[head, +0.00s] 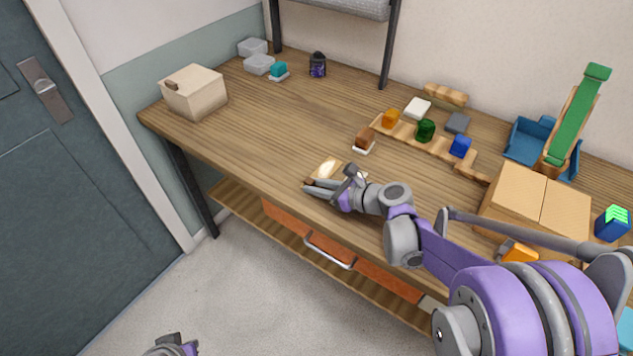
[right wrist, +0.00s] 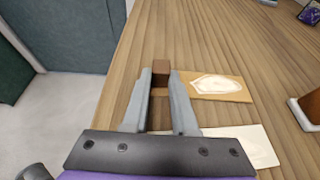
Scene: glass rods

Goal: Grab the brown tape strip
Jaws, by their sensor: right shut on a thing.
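The brown tape strip (right wrist: 161,69) shows as a small dark brown piece between the fingertips of my right gripper (right wrist: 160,80) in the right wrist view. The fingers are shut on it, close over the table near its front edge. In the head view my right gripper (head: 309,187) reaches left along the table's front edge, and the fingers mostly hide the strip there. My left gripper (head: 172,345) is only partly in view at the bottom, low over the floor; its jaws cannot be made out.
A tan card with a pale shape (head: 327,167) lies beside the fingers, and a whitish card (right wrist: 240,145) lies nearer the wrist. A brown block on a white base (head: 365,139) stands behind. Coloured blocks on a wooden rack (head: 407,133) are farther right. The table's left middle is clear.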

